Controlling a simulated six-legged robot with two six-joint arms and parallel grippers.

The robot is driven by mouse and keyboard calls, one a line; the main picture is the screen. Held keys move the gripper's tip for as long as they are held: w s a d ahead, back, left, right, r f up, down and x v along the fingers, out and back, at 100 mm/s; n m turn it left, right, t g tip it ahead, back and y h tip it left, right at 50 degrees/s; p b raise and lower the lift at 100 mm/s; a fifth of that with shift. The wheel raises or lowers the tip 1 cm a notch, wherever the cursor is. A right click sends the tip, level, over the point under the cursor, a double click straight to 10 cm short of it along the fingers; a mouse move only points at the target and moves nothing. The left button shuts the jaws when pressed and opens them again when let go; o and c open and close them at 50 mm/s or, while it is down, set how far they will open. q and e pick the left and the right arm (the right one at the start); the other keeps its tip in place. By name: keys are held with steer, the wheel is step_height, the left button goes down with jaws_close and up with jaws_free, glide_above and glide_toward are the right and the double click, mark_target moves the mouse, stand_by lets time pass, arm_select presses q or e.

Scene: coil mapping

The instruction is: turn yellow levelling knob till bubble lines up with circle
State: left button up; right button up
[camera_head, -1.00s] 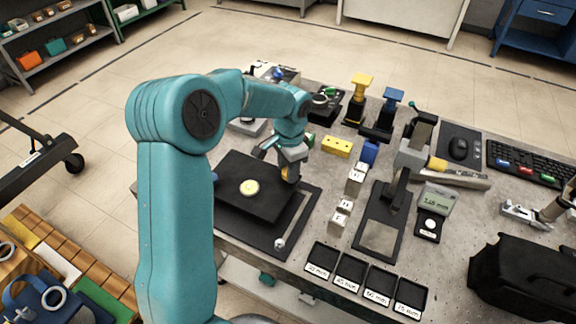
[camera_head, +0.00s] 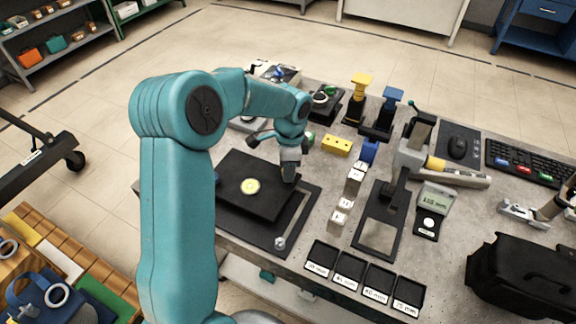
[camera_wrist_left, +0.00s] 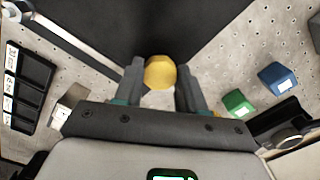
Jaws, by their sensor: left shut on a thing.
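A black levelling plate (camera_head: 235,203) carries a round yellow bubble level (camera_head: 250,186). The bubble and its circle are too small to compare. My left gripper (camera_head: 289,178) points down at the plate's right corner. In the left wrist view, the yellow levelling knob (camera_wrist_left: 160,72) lies between the two fingertips of my left gripper (camera_wrist_left: 161,77), which is shut on it. The knob is hidden by the gripper in the head view. My right gripper is not in view.
White labelled blocks (camera_head: 341,215) and a black stand (camera_head: 382,232) are right of the plate. Black labelled trays (camera_head: 350,268) line the table's front edge. A yellow block (camera_head: 336,145) and a blue block (camera_head: 369,150) sit behind the gripper.

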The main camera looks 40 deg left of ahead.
arm_select(q)
steer(key=shift+s+d+f, duration=0.1)
steer(key=shift+d+f, duration=0.05)
steer(key=shift+f, duration=0.1)
steer(key=o, duration=1.1)
steer(key=shift+c, duration=0.2)
steer(key=shift+r, duration=0.1)
step_height(320, 180, up, 16)
steer(key=shift+w+d+r+p, duration=0.15)
steer(key=shift+w+p, duration=0.15)
